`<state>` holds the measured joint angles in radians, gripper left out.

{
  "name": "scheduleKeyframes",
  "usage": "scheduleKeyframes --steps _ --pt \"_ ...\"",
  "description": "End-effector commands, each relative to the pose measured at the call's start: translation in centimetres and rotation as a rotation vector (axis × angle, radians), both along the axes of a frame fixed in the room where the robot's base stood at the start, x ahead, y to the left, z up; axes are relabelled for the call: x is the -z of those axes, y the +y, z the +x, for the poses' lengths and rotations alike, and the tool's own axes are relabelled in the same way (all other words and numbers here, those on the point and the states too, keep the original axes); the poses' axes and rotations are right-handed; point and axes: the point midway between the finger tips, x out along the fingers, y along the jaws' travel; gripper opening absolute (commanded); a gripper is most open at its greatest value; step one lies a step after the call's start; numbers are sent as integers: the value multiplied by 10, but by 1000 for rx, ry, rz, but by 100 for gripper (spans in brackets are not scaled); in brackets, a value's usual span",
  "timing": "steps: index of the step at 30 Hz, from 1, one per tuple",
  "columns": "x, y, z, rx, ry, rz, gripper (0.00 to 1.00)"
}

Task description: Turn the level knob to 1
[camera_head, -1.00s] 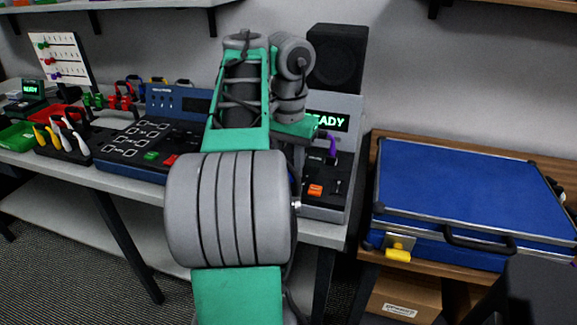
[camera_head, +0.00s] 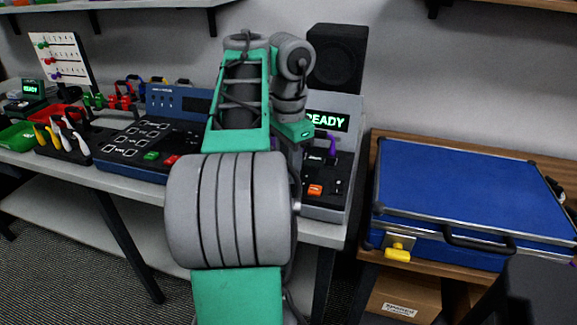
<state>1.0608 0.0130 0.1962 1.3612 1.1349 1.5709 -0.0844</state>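The grey device (camera_head: 352,110) on the bench has a green READY display (camera_head: 326,120) and a dark sloping control panel (camera_head: 318,174). An orange switch (camera_head: 315,190) sits low on the panel, and a purple part (camera_head: 332,144) stands near its top. I cannot make out the level knob or its setting; my arm covers the panel's left side. My wrist is in front of that left side. My gripper is hidden behind my own arm, so neither its fingers nor any contact shows.
A black speaker (camera_head: 337,58) is behind the grey device. A blue case (camera_head: 470,190) lies on the wooden table at right. Pliers and bins fill the bench's left end.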

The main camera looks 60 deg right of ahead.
Motion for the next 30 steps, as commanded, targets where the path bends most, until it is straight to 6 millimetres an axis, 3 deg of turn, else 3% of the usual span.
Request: scheduleKeyframes --steps 10,11,18,26,30 --pt "1 0 0 2 1 2 0" --pt "1 0 0 2 1 2 32" --pt "1 0 0 1 0 1 51" --pt "-1 0 0 1 0 0 51" --pt "-15 0 0 1 1 1 51"
